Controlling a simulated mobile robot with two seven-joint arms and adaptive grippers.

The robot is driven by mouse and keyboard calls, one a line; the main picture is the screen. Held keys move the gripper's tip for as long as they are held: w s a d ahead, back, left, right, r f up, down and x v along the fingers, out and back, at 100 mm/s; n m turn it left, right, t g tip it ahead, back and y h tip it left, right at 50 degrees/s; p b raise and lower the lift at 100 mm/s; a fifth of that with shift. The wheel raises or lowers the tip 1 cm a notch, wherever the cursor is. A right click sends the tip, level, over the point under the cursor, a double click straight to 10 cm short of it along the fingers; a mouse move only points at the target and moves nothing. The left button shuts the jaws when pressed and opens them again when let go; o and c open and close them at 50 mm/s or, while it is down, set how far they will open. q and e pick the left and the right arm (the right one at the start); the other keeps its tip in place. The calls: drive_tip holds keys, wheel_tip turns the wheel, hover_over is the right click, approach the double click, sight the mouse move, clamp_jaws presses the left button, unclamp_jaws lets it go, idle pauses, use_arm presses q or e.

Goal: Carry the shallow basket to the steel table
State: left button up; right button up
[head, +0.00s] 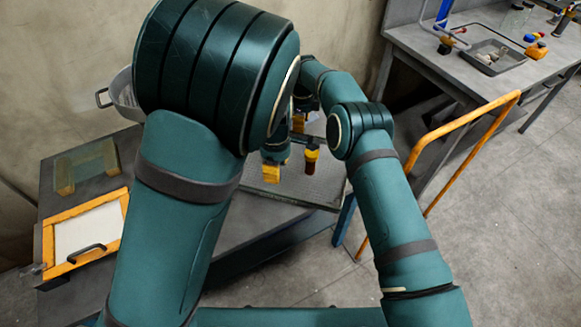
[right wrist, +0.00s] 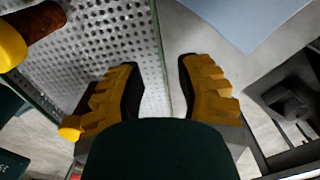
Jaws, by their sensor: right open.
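The shallow basket (head: 310,192), grey and perforated with a thin rim, lies in the middle of the head view, partly hidden by my arms. In the right wrist view its perforated floor (right wrist: 110,40) fills the upper left. My right gripper (head: 298,122) is at its far side. In the right wrist view the open fingers (right wrist: 160,92) are on either side of the rim, with gaps visible. My left gripper (head: 271,172) shows one yellow finger over the basket's near part; its other finger is hidden. The grey steel table (head: 425,40) stands at the upper right.
A brown, yellow-topped object (head: 310,163) stands over the basket. A tray (head: 492,58) and small coloured items occupy the steel table. An orange rail (head: 462,128) stands before it. A dark bench at left bears an orange-framed panel (head: 88,228); a handled grey container (head: 124,95) is behind.

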wheel_tip(320, 180, up, 6)
drive_tip(key=shift+f, duration=0.1)
idle(0.6)
